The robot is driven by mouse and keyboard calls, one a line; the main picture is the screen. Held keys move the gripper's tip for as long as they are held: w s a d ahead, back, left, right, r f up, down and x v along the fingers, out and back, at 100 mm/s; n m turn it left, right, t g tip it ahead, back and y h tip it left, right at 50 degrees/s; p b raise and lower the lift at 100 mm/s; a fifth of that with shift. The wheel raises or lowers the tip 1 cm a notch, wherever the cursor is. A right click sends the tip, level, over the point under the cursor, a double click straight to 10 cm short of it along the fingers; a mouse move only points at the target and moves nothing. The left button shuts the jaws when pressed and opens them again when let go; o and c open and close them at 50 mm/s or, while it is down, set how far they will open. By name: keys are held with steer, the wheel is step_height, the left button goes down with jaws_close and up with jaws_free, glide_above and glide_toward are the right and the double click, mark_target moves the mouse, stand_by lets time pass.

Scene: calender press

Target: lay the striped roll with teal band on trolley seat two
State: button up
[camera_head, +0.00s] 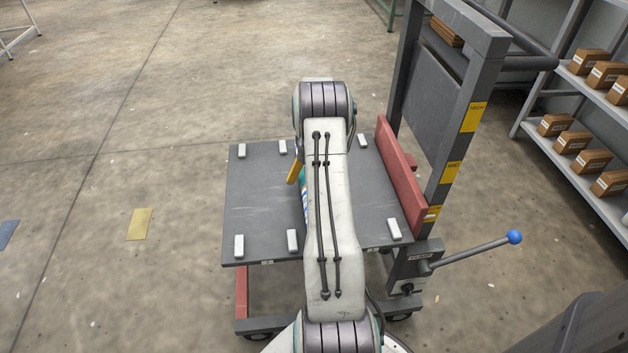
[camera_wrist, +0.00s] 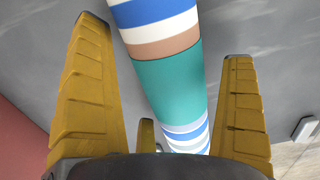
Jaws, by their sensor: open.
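The striped roll (camera_wrist: 171,85), white and blue with a brown ring and a teal band, runs between my fingers in the wrist view. In the head view only a sliver of the roll (camera_head: 305,205) shows left of my arm, over the trolley deck (camera_head: 258,195). My gripper (camera_wrist: 164,45) is open, with yellow fingers on both sides of the teal band and gaps visible. One yellow finger of my gripper (camera_head: 294,172) shows in the head view. Several pale seat blocks stand along the deck edges, including one block (camera_head: 292,240) near the roll. Whether the roll rests between blocks is hidden.
A red board (camera_head: 400,178) and grey upright frame (camera_head: 470,110) with yellow labels bound the deck on the right. A blue-knobbed lever (camera_head: 475,252) sticks out at the front right. Shelves with brown boxes (camera_head: 590,160) stand farther right. The floor at left is open.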

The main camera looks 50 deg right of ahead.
step_height(320, 180, up, 11)
steer(key=p, duration=0.4)
steer(key=s+a+r+n+t, duration=0.1)
steer(key=a+r+n, duration=0.1)
steer(key=a+r, duration=0.7)
steer(key=s+a+r+n, duration=0.15)
steer(key=a+r, duration=0.35)
steer(key=a, duration=0.7)
steer(key=s+a+r+n+t, duration=0.1)
steer(key=s+a+n, duration=0.3)
steer(key=s+a, duration=1.1)
steer(key=shift+s+r+n, duration=0.25)
steer(key=shift+s+n, duration=0.1)
steer(key=shift+s, duration=0.4)
